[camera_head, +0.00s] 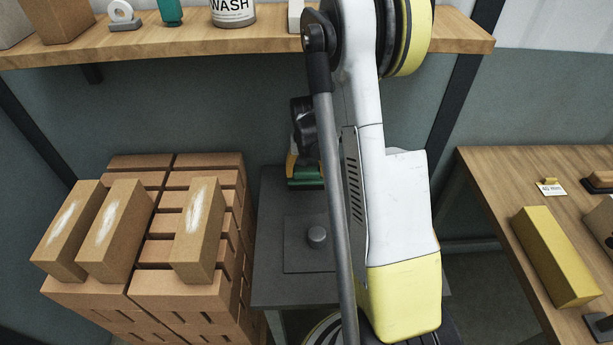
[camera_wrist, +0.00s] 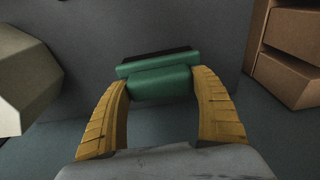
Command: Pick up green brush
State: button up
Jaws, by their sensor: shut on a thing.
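The green brush (camera_wrist: 160,84) is between the two yellow fingers of my gripper (camera_wrist: 160,92) in the wrist view, and the fingers are shut on it. A dark strip shows along its far edge. In the head view the green brush (camera_head: 306,180) shows in part at the back of the dark grey table, left of my arm. My gripper (camera_head: 292,165) is mostly hidden there behind my own arm. I cannot tell whether the brush touches the table top.
The dark grey table (camera_head: 275,215) has a plate with a round knob (camera_head: 317,235). Stacked bricks (camera_head: 190,290) stand to its left. A wooden shelf (camera_head: 270,44) runs above. A wooden bench (camera_head: 500,190) at the right bears a yellow block (camera_head: 556,255).

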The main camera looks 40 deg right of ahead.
aim_at(307, 171)
jog(key=shift+r, duration=0.1)
jog(key=shift+s+a+r+p, duration=0.15)
jog(key=shift+r+p, duration=0.35)
jog(key=shift+p, duration=0.1)
notch_tip(307, 171, up, 6)
jog(key=p, duration=0.3)
jog(key=shift+s+a+r, duration=0.1)
jog(key=shift+s+r, duration=0.05)
jog(key=shift+r, duration=0.05)
jog(key=s+a, duration=0.4)
jog(key=s, duration=0.1)
jog(key=s+a+p, duration=0.1)
jog(key=s+a, duration=0.2)
jog(key=s, duration=0.2)
jog(key=s+a, duration=0.4)
jog(key=s, duration=0.1)
jog(key=shift+s+a+f+p, duration=0.2)
jog(key=shift+a+f+p, duration=0.1)
jog(key=shift+p, duration=0.1)
jog(key=o, duration=0.4)
jog(key=shift+c, duration=0.6)
jog(key=shift+s, duration=0.1)
